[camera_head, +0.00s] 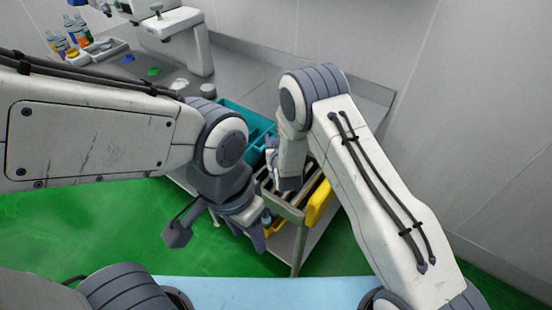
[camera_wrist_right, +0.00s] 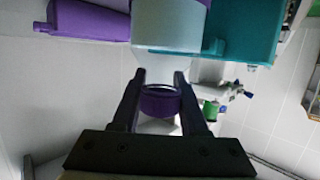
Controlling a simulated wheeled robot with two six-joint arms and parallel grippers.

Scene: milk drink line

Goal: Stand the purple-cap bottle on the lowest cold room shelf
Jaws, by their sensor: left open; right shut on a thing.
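In the right wrist view, my right gripper (camera_wrist_right: 159,78) is shut on a purple cap (camera_wrist_right: 160,103), which sits between its two fingers. A pale body (camera_wrist_right: 170,24) shows just beyond the fingertips; I cannot tell whether it belongs to the same bottle. In the head view my right gripper (camera_head: 273,152) hangs over the cart, and the bottle is not clearly seen there. My left gripper (camera_head: 256,232) is lower, beside the cart's near side, open, its fingers partly hidden by its wrist. No cold room shelf is in view.
A grey cart (camera_head: 297,214) with a yellow item (camera_head: 319,203) stands under my right gripper. A teal crate (camera_head: 237,112) is behind it. Several small bottles (camera_head: 73,32) stand on the counter (camera_head: 237,72) at the far left. Green floor (camera_head: 90,225) is clear at left.

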